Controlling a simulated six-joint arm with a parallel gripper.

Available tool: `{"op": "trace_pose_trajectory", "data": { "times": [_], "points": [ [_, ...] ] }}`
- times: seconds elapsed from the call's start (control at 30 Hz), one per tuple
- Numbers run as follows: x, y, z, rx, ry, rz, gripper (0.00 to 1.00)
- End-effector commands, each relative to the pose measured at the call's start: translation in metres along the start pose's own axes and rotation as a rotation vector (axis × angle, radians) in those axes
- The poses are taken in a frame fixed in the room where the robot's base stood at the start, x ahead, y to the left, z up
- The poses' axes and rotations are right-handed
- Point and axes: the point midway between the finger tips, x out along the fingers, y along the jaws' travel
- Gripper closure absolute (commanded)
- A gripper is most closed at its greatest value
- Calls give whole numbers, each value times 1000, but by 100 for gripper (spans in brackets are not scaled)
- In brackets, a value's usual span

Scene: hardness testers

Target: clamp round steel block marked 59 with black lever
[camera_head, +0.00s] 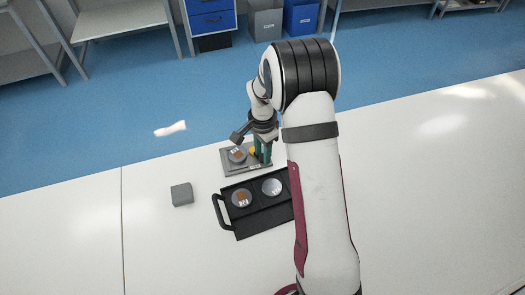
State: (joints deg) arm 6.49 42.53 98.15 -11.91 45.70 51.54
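A grey base plate (232,170) stands on the white table, with a round steel block (237,156) with a reddish-brown mark on its left part. A green upright part (267,152) and a small yellow part (253,152) are at its right. My gripper (262,145) is over the right part of the plate, pointing down. Its fingers are too small and overlapped to tell open from shut. A dark angled piece (238,136) sticks out to the left above the steel block; I cannot tell whether it is the black lever or part of my gripper. No number is readable.
A black tray (257,218) with a handle at its left lies in front of the plate. It holds two round blocks, one brown-marked (241,198) and one plain silver (272,187). A grey cube (181,195) stands to the left. The table is clear farther left.

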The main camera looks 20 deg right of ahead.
Motion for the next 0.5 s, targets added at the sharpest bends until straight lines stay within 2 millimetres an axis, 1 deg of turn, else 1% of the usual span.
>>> {"op": "trace_pose_trajectory", "data": {
  "times": [0.03,0.17,0.2,0.5],
  "points": [
    [0,0,0,0,0,0,74],
    [0,0,0,0,0,0,97],
    [0,0,0,0,0,0,100],
    [0,0,0,-8,0,0,100]
  ]
}}
